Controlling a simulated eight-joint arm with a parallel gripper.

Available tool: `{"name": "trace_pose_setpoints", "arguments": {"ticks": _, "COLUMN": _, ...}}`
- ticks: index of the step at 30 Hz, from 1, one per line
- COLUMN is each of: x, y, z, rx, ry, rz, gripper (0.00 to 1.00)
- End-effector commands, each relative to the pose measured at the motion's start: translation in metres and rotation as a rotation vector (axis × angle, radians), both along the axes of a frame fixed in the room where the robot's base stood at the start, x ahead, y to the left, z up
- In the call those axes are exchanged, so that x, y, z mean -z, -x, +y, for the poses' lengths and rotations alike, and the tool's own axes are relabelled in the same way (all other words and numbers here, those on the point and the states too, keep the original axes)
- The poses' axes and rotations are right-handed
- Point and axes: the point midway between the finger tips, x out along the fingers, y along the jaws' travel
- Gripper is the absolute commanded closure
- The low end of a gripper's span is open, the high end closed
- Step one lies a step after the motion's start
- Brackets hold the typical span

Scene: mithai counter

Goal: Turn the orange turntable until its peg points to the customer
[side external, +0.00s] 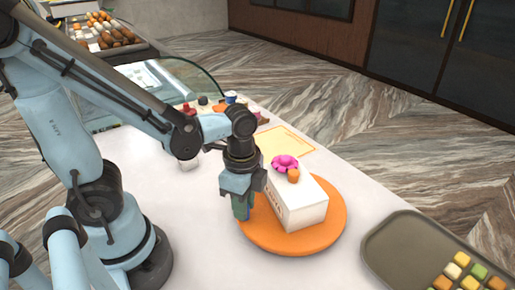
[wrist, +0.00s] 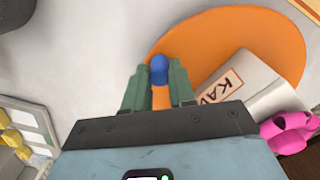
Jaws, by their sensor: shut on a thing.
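The orange turntable (side external: 325,238) lies flat on the white counter, and it also shows in the wrist view (wrist: 200,40). A white box (side external: 303,212) with dark lettering, a pink bow and a small orange ball on top stands on it. In the wrist view the box (wrist: 240,85) is to the right. The peg, orange with a blue tip (wrist: 160,70), stands at the turntable's edge between my green fingers. My gripper (wrist: 158,88) is shut on the peg. In the side view my gripper (side external: 242,208) is at the turntable's left edge and hides the peg.
A grey-brown tray (side external: 390,240) of colored sweets is at the right front. A yellow sheet (side external: 287,145) and several small jars (side external: 231,97) lie behind the turntable. A tray of brown sweets (side external: 115,42) is at the far left. The counter's front middle is clear.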

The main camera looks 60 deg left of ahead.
Motion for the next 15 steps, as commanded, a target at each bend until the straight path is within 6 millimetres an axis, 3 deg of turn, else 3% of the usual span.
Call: {"name": "trace_pose_setpoints", "arguments": {"ticks": 15, "x": 0.000, "y": -0.010, "z": 0.028, "rx": 0.255, "ry": -0.003, "rz": -0.001, "gripper": 1.00}}
